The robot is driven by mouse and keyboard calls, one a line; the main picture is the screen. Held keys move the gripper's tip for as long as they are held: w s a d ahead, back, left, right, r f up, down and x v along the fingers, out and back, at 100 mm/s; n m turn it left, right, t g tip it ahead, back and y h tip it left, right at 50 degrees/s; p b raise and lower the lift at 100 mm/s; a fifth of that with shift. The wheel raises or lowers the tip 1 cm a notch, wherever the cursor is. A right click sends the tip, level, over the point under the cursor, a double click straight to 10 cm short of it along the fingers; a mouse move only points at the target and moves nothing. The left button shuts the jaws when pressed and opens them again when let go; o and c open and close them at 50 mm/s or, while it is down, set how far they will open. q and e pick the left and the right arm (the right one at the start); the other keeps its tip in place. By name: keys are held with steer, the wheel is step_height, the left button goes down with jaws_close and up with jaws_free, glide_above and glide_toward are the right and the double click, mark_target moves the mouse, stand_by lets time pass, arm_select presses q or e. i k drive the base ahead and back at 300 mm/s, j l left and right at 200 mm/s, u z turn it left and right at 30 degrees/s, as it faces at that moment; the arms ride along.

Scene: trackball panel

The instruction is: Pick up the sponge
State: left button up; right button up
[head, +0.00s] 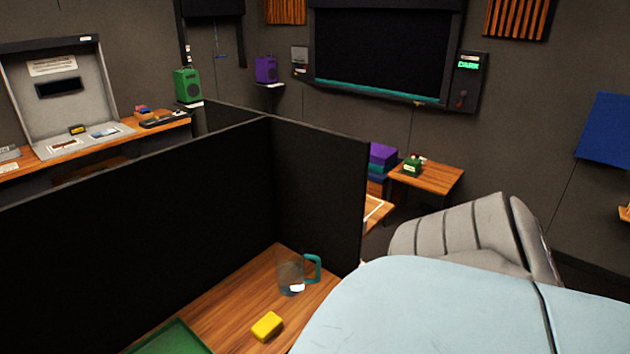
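A small yellow block that looks like the sponge (267,326) lies flat on a wooden desk top (232,303) at the bottom centre. It lies in front of a clear mug with a teal handle (313,268), apart from it. A green mat (172,340) is to its left, at the bottom edge. Neither of my grippers shows in the head view, so their state and their distance from the sponge are hidden.
Dark partition panels (140,225) stand behind and left of the desk top. A large pale blue shape (430,310) and a grey ribbed form cover the lower right, hiding what is there. A small wooden table (430,178) stands farther back.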

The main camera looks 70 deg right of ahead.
mark_target(269, 325)
steer(key=z, duration=1.7)
steer(key=i+l, duration=0.1)
steer(key=l, duration=0.4)
steer(key=i+l, duration=0.1)
steer(key=l, duration=0.4)
steer(key=i+l, duration=0.1)
steer(key=l, duration=0.4)
steer(key=i+l+u, duration=0.1)
steer(key=l, duration=0.4)
